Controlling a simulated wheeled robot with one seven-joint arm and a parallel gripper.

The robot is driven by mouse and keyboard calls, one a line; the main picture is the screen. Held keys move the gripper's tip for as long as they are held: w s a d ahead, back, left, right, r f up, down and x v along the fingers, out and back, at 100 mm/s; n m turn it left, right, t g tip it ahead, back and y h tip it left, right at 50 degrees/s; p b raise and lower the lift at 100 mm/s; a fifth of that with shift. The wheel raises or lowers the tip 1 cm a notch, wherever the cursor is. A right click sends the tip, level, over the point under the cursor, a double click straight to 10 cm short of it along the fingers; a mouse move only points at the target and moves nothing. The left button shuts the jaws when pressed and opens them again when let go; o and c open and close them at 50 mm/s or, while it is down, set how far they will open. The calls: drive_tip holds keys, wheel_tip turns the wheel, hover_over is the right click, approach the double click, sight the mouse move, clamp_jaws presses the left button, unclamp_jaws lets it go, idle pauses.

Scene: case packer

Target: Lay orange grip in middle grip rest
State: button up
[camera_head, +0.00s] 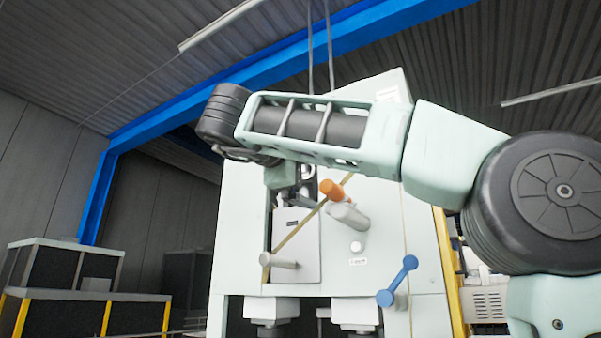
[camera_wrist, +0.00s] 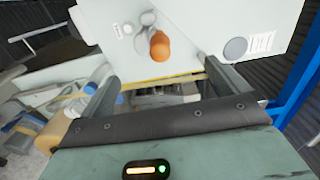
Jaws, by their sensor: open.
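The orange grip (camera_head: 333,190) is a short orange cylinder on the pale front of the case packer (camera_head: 235,230). It sits just above a light grey peg (camera_head: 350,216), close to a thin tan strip. In the wrist view the orange grip (camera_wrist: 160,46) shows end-on, beyond the fingers. My gripper (camera_head: 307,188) is left of the orange grip and partly hidden by my wrist. In the wrist view my gripper (camera_wrist: 167,88) is open, with nothing between its fingers. I cannot tell which part is the middle grip rest.
A blue handle (camera_head: 397,281) juts out at the lower right of the machine front. Another grey peg (camera_head: 279,260) sticks out at lower left. Dark-panelled boxes (camera_head: 75,270) with yellow posts stand at left. A yellow post (camera_head: 449,270) lines the machine's right side.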

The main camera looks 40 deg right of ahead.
sight(325, 185)
drive_tip(key=shift+p+x, duration=0.3)
drive_tip(key=shift+x, duration=5.05)
drive_tip(key=shift+d, duration=0.1)
clamp_jaws()
drive_tip(key=shift+r+p, duration=1.35)
drive_tip(key=shift+r, duration=0.15)
drive_tip(key=v, duration=1)
drive_tip(key=shift+b, duration=0.3)
